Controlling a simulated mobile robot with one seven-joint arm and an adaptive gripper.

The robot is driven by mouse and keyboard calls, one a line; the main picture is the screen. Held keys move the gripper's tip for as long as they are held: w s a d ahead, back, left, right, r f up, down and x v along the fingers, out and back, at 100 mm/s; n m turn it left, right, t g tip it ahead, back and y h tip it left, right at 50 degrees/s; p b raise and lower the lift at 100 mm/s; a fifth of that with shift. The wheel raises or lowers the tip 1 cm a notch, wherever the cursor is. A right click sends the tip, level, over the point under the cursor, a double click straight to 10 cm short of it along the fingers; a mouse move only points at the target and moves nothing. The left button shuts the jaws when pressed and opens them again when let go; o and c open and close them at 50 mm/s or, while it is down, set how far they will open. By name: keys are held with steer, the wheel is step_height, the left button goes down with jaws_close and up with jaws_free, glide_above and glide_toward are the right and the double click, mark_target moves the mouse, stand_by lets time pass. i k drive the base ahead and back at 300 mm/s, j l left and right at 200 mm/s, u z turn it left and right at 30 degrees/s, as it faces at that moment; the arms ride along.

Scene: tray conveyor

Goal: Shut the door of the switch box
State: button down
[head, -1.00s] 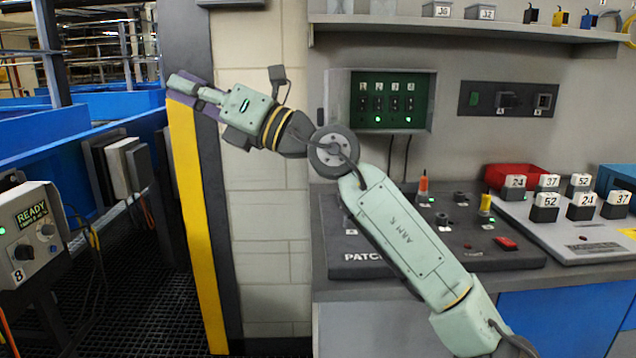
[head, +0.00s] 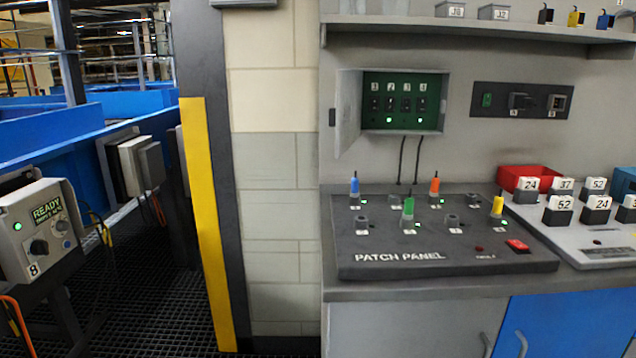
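The switch box (head: 447,101) is on the wall above the counter, with a dark green panel of numbered switches inside. Two green lights show low on that panel. Its door (head: 348,111) is grey, on the box's left side, and stands open, swung out from the wall. Two dark cables run down from the box. My gripper and arm are not in the head view now.
Below the box, the patch panel (head: 440,238) holds blue, green, orange and yellow plugs. A shelf (head: 470,28) runs above the box. A wall plate (head: 521,100) with sockets is to its right. A red bin (head: 525,177) and numbered blocks are at the right. A yellow-edged post (head: 208,220) stands left.

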mark_target(348, 81)
steer(key=i+j+z, duration=0.3)
steer(key=j, duration=0.3)
steer(key=i+j+z, duration=0.15)
steer(key=j, duration=0.2)
steer(key=i+j+z, duration=0.15)
steer(key=j, duration=0.2)
steer(key=i+j+z, duration=0.15)
steer(key=j, duration=0.2)
steer(key=i+j+z, duration=0.15)
steer(key=j, duration=0.25)
steer(key=i+j+z, duration=0.2)
steer(key=i+j, duration=0.3)
steer(key=i, duration=0.05)
